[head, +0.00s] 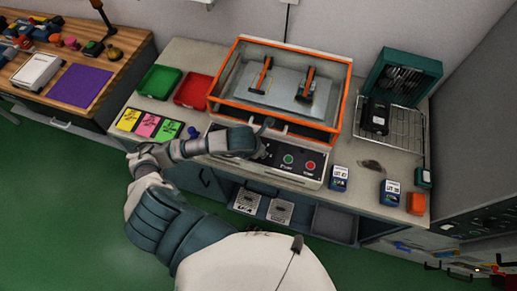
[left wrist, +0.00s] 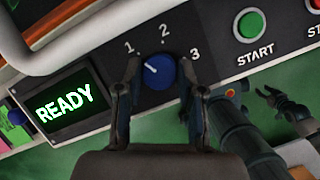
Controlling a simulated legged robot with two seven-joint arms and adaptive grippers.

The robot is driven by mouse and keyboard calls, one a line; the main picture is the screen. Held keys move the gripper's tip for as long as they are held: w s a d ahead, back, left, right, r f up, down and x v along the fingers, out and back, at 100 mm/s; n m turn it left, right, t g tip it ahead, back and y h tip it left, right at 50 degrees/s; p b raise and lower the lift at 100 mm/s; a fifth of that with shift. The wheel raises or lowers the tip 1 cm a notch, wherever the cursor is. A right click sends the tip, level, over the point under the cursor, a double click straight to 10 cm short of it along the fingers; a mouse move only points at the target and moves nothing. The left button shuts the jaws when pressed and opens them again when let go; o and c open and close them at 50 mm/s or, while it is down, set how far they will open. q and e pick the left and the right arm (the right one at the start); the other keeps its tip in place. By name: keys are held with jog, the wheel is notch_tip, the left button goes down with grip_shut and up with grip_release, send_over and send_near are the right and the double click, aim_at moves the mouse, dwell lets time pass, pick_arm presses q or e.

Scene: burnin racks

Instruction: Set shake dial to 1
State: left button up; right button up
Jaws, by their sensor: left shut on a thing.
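The shake dial is a round blue knob (left wrist: 160,72) with a white pointer mark, on a dark panel marked 1, 2 and 3 in the left wrist view. The mark points to the upper left, roughly toward the 1. My left gripper (left wrist: 158,84) is shut on the knob, one finger on each side. In the head view my left gripper (head: 264,142) is at the panel and hides the knob. My right gripper (left wrist: 283,103) seems to be the dark claw at the right of the left wrist view, fingers apart and empty.
A lit READY display (left wrist: 65,100) is left of the knob, and a green START button (left wrist: 251,24) is right of it. The orange-framed shaker (head: 238,48) stands behind the panel. A red tray (head: 193,90) and blue lot boxes (head: 339,178) stand on the bench.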

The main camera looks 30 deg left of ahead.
pick_arm(q)
jog(key=shift+w+r, duration=0.15)
jog(key=o, duration=1.1)
jog(key=shift+c, duration=0.2)
jog(key=shift+o, duration=0.4)
jog(key=shift+r, duration=0.2)
notch_tip(320, 180, up, 9)
jog(key=shift+r, duration=0.15)
jog(key=shift+a, duration=0.1)
